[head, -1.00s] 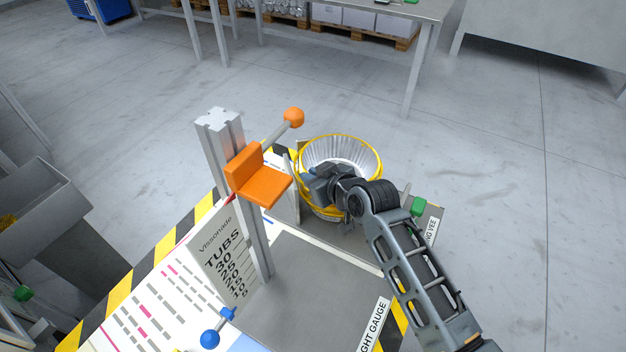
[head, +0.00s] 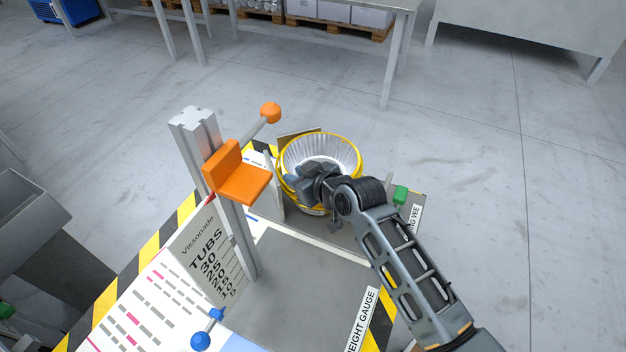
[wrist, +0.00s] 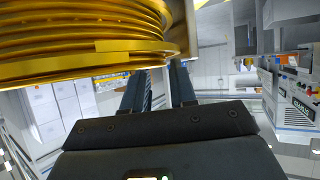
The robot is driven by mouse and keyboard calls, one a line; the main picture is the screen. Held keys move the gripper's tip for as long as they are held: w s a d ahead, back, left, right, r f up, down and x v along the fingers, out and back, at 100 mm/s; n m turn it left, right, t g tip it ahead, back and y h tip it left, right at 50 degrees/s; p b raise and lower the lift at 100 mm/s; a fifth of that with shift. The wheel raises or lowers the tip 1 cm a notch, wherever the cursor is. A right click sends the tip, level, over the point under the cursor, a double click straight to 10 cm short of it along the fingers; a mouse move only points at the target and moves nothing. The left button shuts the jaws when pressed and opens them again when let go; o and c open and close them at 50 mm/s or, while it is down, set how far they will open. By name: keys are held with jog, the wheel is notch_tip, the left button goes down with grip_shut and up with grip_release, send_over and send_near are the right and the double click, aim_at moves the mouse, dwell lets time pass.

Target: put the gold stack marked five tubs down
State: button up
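The gold stack (head: 361,168) of nested tubs, with yellow rims and a pale ribbed inside, is upright behind the height gauge in the head view. Its ridged rims fill the top left of the wrist view (wrist: 80,55). My gripper (head: 308,178) is at its near left side and covers part of the rim. In the wrist view, my two fingers (wrist: 160,76) are a little apart and reach the rims, which hide the tips; they look closed on the stack. Whether its base touches the surface below is hidden.
The height gauge has a grey post (head: 230,220), an orange paddle (head: 240,180) with a ball knob, and a tub scale (head: 208,260). A blue knob (head: 201,341) is at the front. A green block (head: 400,195) and a VEE label (head: 415,219) are right of the stack.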

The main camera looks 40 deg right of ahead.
jog(key=v, duration=1)
jog(key=shift+s, duration=0.25)
jog(key=shift+r, duration=0.15)
jog(key=s+a+f, duration=0.2)
jog(key=s+a, duration=0.2)
jog(key=s, duration=0.4)
jog(key=s+a+r+t, duration=0.1)
jog(key=s+a+r, duration=0.1)
jog(key=s, duration=0.5)
jog(key=s+a+r, duration=0.3)
jog(key=s+r, duration=0.2)
jog(key=s, duration=0.2)
jog(key=s+a+r+t+y, duration=0.1)
jog(key=s+a+r, duration=0.1)
jog(key=s+r, duration=0.2)
jog(key=s, duration=0.3)
jog(key=shift+a+n+t, duration=0.25)
jog(key=shift+n+t, duration=0.05)
jog(key=shift+n, duration=0.1)
